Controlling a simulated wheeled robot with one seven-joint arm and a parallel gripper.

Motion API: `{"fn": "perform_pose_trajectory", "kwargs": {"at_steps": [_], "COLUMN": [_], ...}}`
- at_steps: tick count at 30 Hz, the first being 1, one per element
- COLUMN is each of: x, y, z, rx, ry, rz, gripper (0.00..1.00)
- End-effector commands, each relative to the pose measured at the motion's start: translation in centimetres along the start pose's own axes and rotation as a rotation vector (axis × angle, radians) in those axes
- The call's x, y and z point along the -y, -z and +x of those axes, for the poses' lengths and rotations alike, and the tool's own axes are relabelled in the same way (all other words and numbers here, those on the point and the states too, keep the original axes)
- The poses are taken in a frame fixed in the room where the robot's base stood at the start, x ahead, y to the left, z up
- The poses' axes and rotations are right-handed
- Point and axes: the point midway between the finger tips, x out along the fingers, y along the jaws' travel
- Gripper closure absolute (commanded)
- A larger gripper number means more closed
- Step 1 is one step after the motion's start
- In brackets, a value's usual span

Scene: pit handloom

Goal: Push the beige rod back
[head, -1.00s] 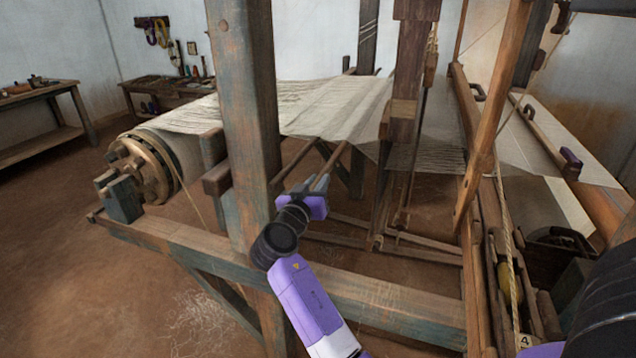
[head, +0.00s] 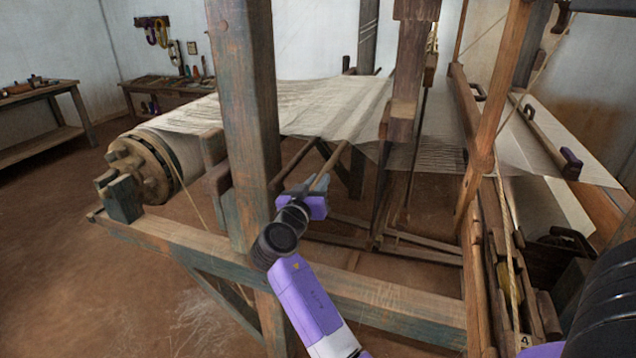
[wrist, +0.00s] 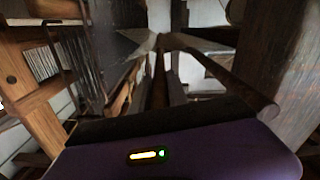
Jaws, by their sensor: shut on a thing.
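The beige rod (head: 333,163) runs from my gripper up and away under the cloth in the head view. My gripper (head: 318,186), with its purple body, is shut on the near part of the rod, just right of the big front post. In the wrist view a rod (wrist: 159,85) runs straight away from the gripper's middle. The gripped part and the fingertips are mostly hidden there by the dark edge of the gripper. The rod's far end is hard to make out below the cloth.
The thick wooden post (head: 246,120) stands close to the left of my gripper. A second, browner bar (head: 294,163) lies beside the rod. The pale cloth (head: 335,103) spreads above. A lower frame beam (head: 380,297) crosses in front. Open floor lies at left.

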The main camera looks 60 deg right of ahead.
Motion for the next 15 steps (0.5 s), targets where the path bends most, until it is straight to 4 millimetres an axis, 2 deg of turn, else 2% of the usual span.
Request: {"fn": "perform_pose_trajectory", "kwargs": {"at_steps": [11, 15], "x": [0.13, 0.99], "y": [0.03, -0.11], "z": [-0.06, -0.05], "rx": [-0.001, -0.003], "ry": [0.002, 0.002], "rz": [0.001, 0.003], "gripper": [1.00, 1.00]}}
